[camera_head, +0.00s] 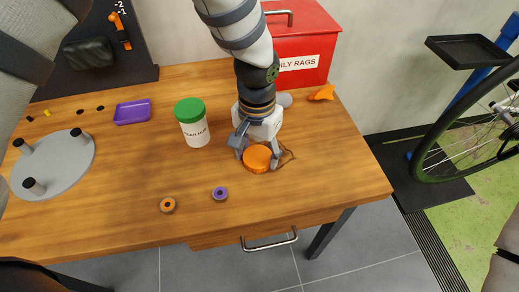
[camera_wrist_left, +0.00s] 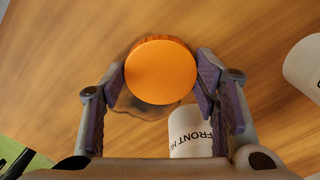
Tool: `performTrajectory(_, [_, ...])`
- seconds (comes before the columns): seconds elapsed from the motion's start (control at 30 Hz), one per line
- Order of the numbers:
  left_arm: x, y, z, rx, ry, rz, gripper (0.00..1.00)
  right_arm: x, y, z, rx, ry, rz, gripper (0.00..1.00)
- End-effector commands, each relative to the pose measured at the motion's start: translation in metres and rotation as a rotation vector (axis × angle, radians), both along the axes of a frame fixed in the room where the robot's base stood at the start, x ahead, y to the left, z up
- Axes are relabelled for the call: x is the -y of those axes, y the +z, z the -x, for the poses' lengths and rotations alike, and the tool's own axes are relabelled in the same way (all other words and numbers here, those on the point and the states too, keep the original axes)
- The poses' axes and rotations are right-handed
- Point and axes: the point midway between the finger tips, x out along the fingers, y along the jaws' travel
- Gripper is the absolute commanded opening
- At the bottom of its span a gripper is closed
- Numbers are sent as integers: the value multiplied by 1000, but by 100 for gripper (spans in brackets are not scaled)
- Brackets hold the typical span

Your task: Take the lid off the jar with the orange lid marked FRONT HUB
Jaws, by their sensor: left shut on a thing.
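The round orange lid (camera_head: 257,159) is between the fingers of my left gripper (camera_head: 257,157), low over the wooden table near its front right. In the left wrist view the fingers press on both sides of the lid (camera_wrist_left: 161,72). A white jar (camera_wrist_left: 190,135) with black lettering reading "FRONT H" shows just below the lid in that view, apart from the lid's top face. The rest of its text and its mouth are hidden by my gripper. In the head view the gripper largely covers this spot. I cannot tell whether the lid touches the table.
A white jar with a green lid (camera_head: 192,122) stands left of my gripper. An orange ring (camera_head: 167,205) and a purple ring (camera_head: 220,194) lie in front. A purple tray (camera_head: 132,112), grey disc with pegs (camera_head: 60,168) and red rags bin (camera_head: 300,45) are farther out.

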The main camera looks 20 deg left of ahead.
Motion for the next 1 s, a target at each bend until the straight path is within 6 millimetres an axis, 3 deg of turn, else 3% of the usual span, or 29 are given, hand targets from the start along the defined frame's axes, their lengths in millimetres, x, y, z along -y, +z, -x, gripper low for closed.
performTrajectory(0.33, [0, -4, 0, 3, 1, 0, 22, 0, 0, 0, -1, 0, 0, 70])
performTrajectory(0.37, [0, -3, 0, 3, 1, 0, 62, 0, 0, 0, 0, 0, 0, 70])
performTrajectory(0.43, [0, -3, 0, 3, 1, 0, 75, 0, 0, 0, 0, 0, 0, 70])
performTrajectory(0.77, [0, 0, -1, 5, 1, 1, 75, 0, 0, -1, 2, 0, 0, 70])
performTrajectory(0.87, [0, 18, -2, 11, 2, 1, 75, 0, 4, -4, 14, 0, 1, 70])
performTrajectory(1.0, [0, 60, -3, 16, 3, 3, 75, 0, 12, -12, 41, 0, 0, 70])
